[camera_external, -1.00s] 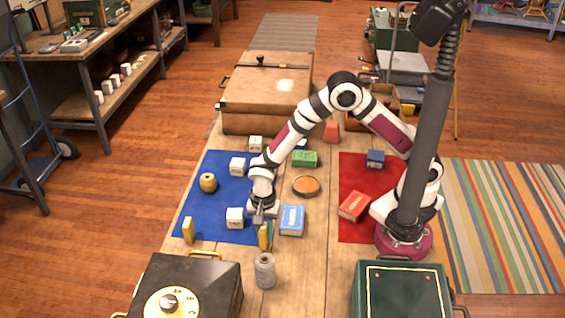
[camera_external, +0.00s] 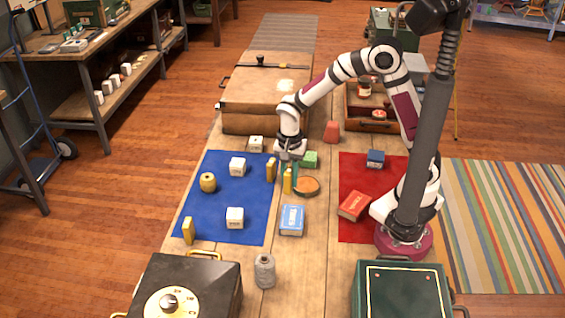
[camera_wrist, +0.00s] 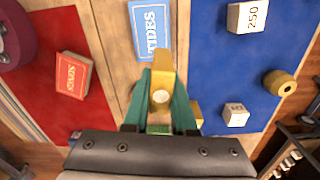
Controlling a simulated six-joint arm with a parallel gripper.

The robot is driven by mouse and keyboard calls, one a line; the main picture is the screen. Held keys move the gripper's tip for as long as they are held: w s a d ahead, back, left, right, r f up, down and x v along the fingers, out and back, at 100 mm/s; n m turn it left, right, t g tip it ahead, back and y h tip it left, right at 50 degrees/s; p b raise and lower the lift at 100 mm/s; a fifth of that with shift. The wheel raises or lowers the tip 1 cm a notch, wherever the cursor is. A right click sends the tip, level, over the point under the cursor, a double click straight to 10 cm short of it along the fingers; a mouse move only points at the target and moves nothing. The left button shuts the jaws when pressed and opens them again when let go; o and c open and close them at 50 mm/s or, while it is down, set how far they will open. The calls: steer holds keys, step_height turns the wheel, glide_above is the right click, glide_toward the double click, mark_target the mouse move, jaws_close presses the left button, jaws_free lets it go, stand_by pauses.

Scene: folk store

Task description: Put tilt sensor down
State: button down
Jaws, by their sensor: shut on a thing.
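The tilt sensor is most likely the yellow block (camera_external: 287,183) with a pale round spot on it, which also shows in the wrist view (camera_wrist: 162,70). My gripper (camera_external: 289,176) is shut on it, with the green fingers (camera_wrist: 160,95) on either side in the wrist view.
A blue book (camera_external: 291,220) lies in front, and a green block (camera_external: 310,159) is close behind at the right. White cubes (camera_external: 235,218) and a yellow spool (camera_external: 208,182) stand on the blue mat. A red book (camera_external: 354,206) lies on the red mat (camera_external: 357,229).

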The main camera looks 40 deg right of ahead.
steer(key=w+d+m, duration=0.1)
steer(key=d+m, duration=0.7)
steer(key=d, duration=1.4)
steer(key=s+d+m, duration=0.8)
steer(key=s+d, duration=0.3)
steer(key=d, duration=0.4)
steer(key=w+a+f, duration=0.4)
steer(key=w, duration=0.1)
steer(key=w+a+f, duration=0.2)
steer(key=w, duration=0.1)
steer(key=shift+a+f, duration=0.25)
steer(key=shift+a, duration=0.05)
steer(key=shift+w+a+f, duration=0.1)
steer(key=shift+w+f, duration=0.05)
steer(key=shift+f, duration=0.95)
steer(key=shift+w+a+f, duration=0.1)
steer(key=shift+w+f, duration=0.05)
steer(key=shift+f, duration=0.9)
steer(key=shift+f, duration=0.1)
steer(key=c, duration=0.7)
jaws_free()
steer(key=shift+c, duration=0.2)
